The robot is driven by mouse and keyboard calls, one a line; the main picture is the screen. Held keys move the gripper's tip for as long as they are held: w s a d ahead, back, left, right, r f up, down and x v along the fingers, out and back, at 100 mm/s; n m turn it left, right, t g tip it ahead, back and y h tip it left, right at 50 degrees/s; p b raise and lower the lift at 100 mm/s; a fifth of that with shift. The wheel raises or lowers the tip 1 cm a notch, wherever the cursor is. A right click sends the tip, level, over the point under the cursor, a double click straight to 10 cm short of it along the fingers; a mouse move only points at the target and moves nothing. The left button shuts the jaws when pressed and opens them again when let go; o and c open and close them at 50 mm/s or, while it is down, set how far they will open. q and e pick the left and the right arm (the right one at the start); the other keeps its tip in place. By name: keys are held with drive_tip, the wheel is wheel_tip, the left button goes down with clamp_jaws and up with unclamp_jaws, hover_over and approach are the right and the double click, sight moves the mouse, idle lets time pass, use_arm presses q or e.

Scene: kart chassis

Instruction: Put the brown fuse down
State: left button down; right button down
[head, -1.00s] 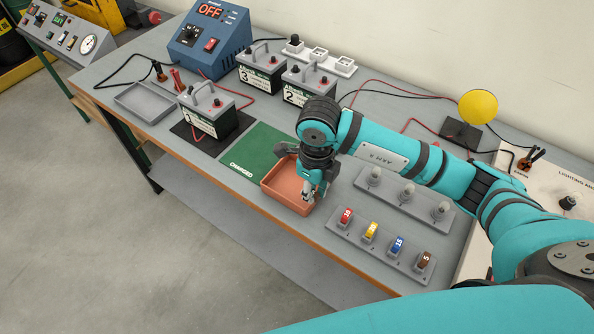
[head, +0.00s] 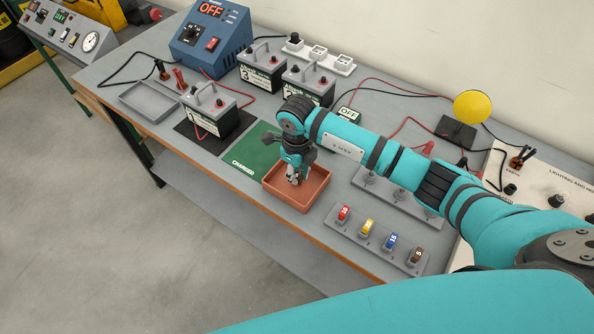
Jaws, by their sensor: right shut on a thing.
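My right gripper (head: 294,179) points down over the middle of the orange-brown tray (head: 308,203). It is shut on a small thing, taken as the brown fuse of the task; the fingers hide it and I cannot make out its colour. The fingertips are inside the tray's outline; whether they touch its floor I cannot tell. A brown fuse (head: 416,255) also stands at the right end of the grey fuse rack (head: 369,252), apart from the gripper. My left gripper is not in view.
Red (head: 344,214), yellow (head: 367,227) and blue (head: 390,242) fuses stand in the same rack. The green mat (head: 246,160) beside the tray is partly bare. Several batteries, a blue charger (head: 210,40) and an empty grey tray (head: 150,101) stand farther left.

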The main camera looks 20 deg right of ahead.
drive_tip(key=shift+f, duration=0.1)
drive_tip(key=shift+f, duration=0.15)
drive_tip(key=c, duration=1.3)
unclamp_jaws()
drive_tip(key=shift+r, duration=0.25)
wheel_tip(320, 180, up, 12)
drive_tip(key=b, duration=0.3)
drive_tip(key=shift+b, duration=0.4)
